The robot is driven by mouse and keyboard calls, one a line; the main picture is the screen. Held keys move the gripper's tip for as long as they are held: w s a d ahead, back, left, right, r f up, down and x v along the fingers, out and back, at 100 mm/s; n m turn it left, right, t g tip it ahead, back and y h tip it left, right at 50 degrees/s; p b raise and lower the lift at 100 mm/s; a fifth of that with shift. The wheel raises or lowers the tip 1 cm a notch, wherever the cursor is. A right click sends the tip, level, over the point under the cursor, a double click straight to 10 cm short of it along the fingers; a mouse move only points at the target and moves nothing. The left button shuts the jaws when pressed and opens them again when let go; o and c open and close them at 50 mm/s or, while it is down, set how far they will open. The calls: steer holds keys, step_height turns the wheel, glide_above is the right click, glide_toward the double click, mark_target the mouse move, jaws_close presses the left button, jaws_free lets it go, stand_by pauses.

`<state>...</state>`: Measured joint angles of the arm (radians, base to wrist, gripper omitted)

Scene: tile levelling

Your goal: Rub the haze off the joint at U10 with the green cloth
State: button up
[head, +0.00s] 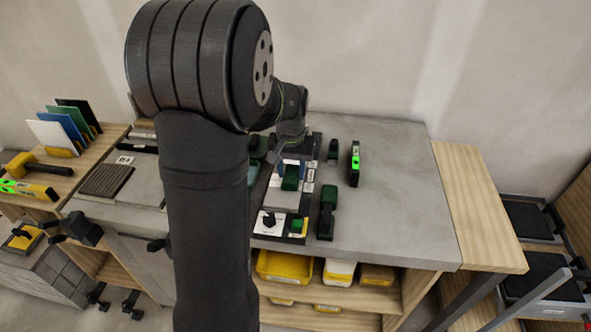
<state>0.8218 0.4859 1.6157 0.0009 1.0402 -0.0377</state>
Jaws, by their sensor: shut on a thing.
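My gripper (291,150) is low over the tile area on the grey workbench (390,200), seen from behind my arm. It is shut on a dark green piece (291,178) just below it. Whether this is the green cloth is too small to tell. The piece is over or on a pale grey tile (284,199); contact cannot be made out. Small white labels (310,175) are beside the tile, but their text is unreadable, so U10 and any haze on its joint cannot be told. My arm hides much of the bench's middle.
Dark green tools (328,212) lie right of the tile, with a level (355,163) showing green light behind them. A dark ribbed pad (106,181) is at left. Coloured boards (70,125) stand in a rack. Yellow bins (284,268) are below. The bench's right side is clear.

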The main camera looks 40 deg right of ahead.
steer(key=shift+w+a+f, duration=0.2)
steer(key=shift+w+a, duration=1.1)
steer(key=shift+a, duration=0.1)
steer(key=shift+w+a, duration=0.75)
steer(key=shift+s+d+r, duration=0.2)
steer(key=shift+s+d, duration=0.65)
steer(key=shift+d, duration=0.05)
steer(key=shift+s+d+f, duration=0.2)
steer(key=shift+s+d, duration=1.35)
steer(key=shift+s, duration=0.05)
steer(key=shift+s+d, duration=0.75)
steer(key=shift+r, duration=0.1)
step_height(320, 180, up, 8)
steer(key=shift+w, duration=0.1)
